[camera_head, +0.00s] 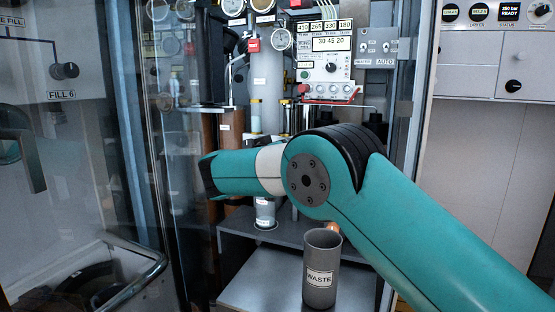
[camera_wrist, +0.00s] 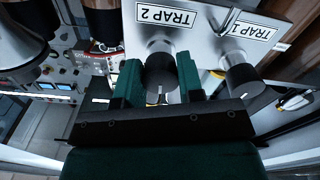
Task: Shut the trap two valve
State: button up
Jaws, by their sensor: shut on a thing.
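The trap two valve is a dark round knob (camera_wrist: 160,70) on a silver plate under the label TRAP 2 (camera_wrist: 155,16) in the wrist view. My gripper (camera_wrist: 159,84) has its two dark green fingers on either side of this knob and is shut on it. A short pale mark shows on the knob's near edge, pointing toward the gripper's palm. In the head view my teal arm reaches left across the middle, and the fingers and the trap two valve are hidden there.
The trap one knob (camera_wrist: 243,80) stands close by on the right in the wrist view, under its label (camera_wrist: 248,32). In the head view a grey WASTE cup (camera_head: 321,262) stands on a shelf below my arm. A glass door (camera_head: 95,190) stands at the left.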

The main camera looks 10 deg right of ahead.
jog(key=shift+m+b, duration=0.4)
jog(key=shift+m, duration=0.1)
jog(key=o, duration=0.9)
